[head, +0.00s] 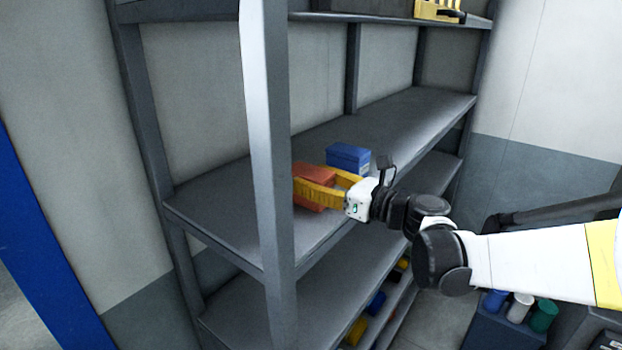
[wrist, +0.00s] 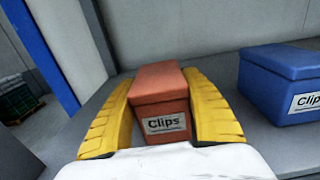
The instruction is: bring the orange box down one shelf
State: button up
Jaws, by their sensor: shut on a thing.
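The orange box (head: 316,174), labelled "Clips", is on the grey middle shelf (head: 235,225), partly behind the front upright in the head view. It also shows in the wrist view (wrist: 160,92), upright between the yellow fingers. My gripper (head: 325,187) reaches in from the right and is shut on the box, one finger on each side; it also shows in the wrist view (wrist: 160,112). Whether the box's underside touches the shelf cannot be told. The lower shelf (head: 250,315) is below, its near left part bare.
A blue box (head: 348,157), also labelled "Clips" in the wrist view (wrist: 285,82), stands just right of the orange box. A grey front upright (head: 270,170) stands close to my gripper. Several coloured items (head: 376,302) lie low down at the right.

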jog(key=shift+f, duration=0.1)
jog(key=o, duration=1)
jog(key=shift+f, duration=0.1)
jog(key=shift+c, duration=0.2)
jog(key=o, duration=0.4)
